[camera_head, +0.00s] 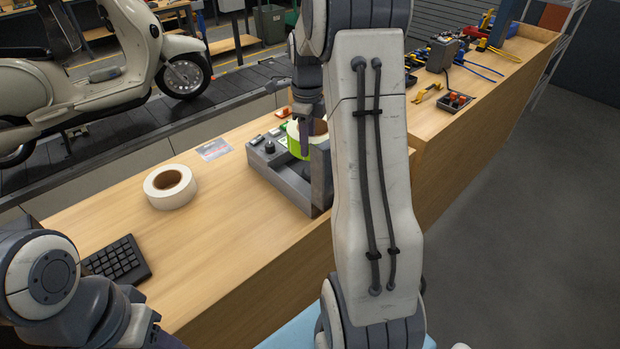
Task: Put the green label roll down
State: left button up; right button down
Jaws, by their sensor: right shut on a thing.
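The green label roll (294,146), with a bright green side, a pale top and a brown core, is at a grey box-like device (277,175) on the wooden bench. My right gripper (307,138) points down at the roll and is shut on it. My right arm covers part of the roll and the device's right side, so I cannot tell whether the roll touches the device. My left arm is at the lower left, and its fingertips do not show.
A white tape roll (170,187) and a black keypad (117,260) lie on the bench (221,238). A flat card (214,149) lies near its back edge. A cream scooter (75,85) stands on the conveyor behind. Tools and cables (480,55) fill the bench's far right.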

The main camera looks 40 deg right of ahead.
aim_at(307, 159)
notch_tip(307, 159, down, 6)
jog(key=shift+r+p, duration=0.15)
jog(key=shift+p, duration=0.6)
notch_tip(307, 159, down, 5)
jog(key=shift+w+r+p, duration=0.1)
jog(key=shift+r+p, duration=0.1)
jog(key=shift+p, duration=0.35)
jog(key=shift+f, duration=0.2)
jog(key=c, duration=0.5)
grip_release()
jog(key=shift+f, duration=0.1)
